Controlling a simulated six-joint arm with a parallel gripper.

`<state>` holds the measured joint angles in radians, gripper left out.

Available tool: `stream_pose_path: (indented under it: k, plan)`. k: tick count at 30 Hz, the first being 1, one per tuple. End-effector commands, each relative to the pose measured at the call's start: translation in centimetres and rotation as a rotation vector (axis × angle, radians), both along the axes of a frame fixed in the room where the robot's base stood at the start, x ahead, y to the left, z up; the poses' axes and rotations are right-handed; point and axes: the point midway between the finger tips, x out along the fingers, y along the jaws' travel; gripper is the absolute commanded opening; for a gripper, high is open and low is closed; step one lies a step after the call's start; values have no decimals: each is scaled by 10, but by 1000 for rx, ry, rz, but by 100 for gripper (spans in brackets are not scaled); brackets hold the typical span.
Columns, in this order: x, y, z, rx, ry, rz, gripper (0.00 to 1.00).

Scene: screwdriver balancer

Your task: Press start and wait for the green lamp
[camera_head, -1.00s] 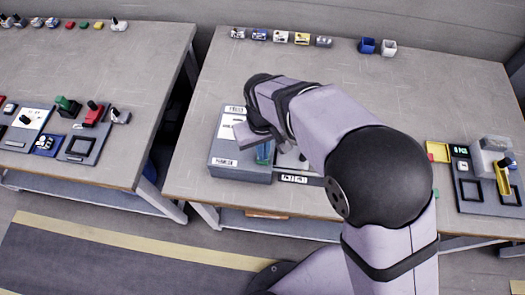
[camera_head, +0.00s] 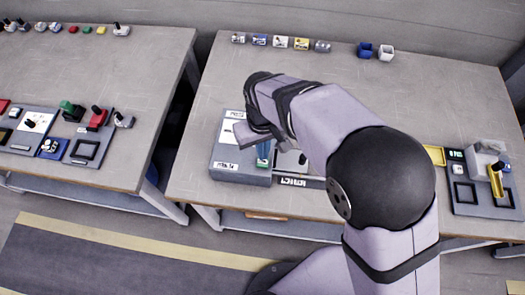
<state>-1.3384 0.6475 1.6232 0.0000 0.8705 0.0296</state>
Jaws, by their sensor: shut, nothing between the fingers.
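A grey box-shaped station (camera_head: 240,176) with white label plates stands near the front edge of the middle table. The label text is too blurred to read. My gripper (camera_head: 262,146) is over the right part of this box, partly hidden by my own arm, with its fingers shut and empty. A blue-teal upright piece (camera_head: 263,155) shows just below it; I cannot tell whether they touch. A darker plate with a printed strip (camera_head: 299,182) adjoins the box on the right, mostly covered by my arm. I cannot make out a start button or a lit green lamp on the box.
Another station (camera_head: 478,205) with a small display and yellow parts stands at the right. Small parts and a blue bin (camera_head: 365,49) and white bin (camera_head: 387,52) line the back edge. The left table (camera_head: 110,80) holds trays and tools.

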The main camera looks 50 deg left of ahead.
Motion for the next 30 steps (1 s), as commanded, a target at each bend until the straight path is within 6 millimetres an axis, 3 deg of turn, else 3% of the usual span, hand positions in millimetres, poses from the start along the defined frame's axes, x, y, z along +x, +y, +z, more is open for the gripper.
stream_pose_path:
  k: [12,30]
  plan:
    - [0,0,33,0,0,0,0]
    - [0,0,43,0,0,0,0]
